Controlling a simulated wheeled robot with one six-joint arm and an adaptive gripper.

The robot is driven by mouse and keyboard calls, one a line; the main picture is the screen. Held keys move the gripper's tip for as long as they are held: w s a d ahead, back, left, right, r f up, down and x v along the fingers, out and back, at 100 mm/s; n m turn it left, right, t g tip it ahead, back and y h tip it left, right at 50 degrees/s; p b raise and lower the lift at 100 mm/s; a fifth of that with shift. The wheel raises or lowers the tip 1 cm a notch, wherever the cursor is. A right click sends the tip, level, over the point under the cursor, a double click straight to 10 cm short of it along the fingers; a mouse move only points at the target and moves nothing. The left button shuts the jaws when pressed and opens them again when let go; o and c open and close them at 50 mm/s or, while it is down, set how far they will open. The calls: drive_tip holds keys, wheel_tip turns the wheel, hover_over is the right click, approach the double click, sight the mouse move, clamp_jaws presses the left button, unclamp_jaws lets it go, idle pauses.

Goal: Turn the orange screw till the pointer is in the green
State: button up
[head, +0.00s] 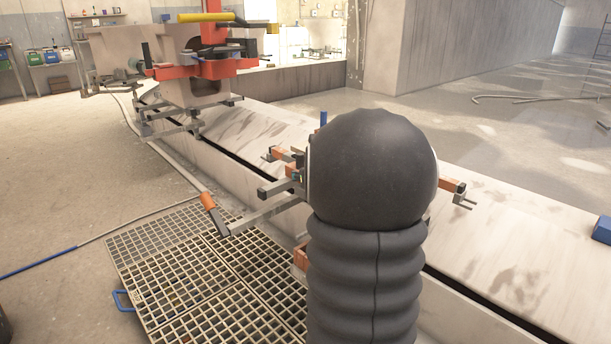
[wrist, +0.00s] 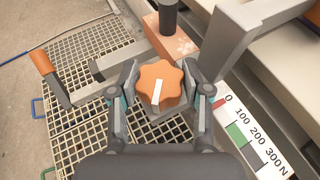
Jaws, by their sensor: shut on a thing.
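The orange screw (wrist: 160,85) has a lobed star-shaped knob with a white line on top, running nearly straight up and down in the wrist view. My gripper (wrist: 163,92) is shut on this knob, one finger on its left side and one on its right. A white scale (wrist: 256,145) at the lower right reads 0 to 300 N. Its green band (wrist: 237,132) lies roughly between 100 and 200. A red patch (wrist: 221,104) shows near 0; I cannot tell if it is the pointer. In the head view, my arm hides the knob and gripper.
A grey lever with an orange handle (head: 208,201) sticks out to the left; its handle also shows in the wrist view (wrist: 41,62). A floor grating (head: 190,270) lies below. A long pale bench (head: 520,240) runs behind. A red-and-yellow fixture (head: 210,65) stands at the back left.

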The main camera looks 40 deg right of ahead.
idle(0.3)
drive_tip(key=o, duration=0.9)
drive_tip(key=v, duration=1.2)
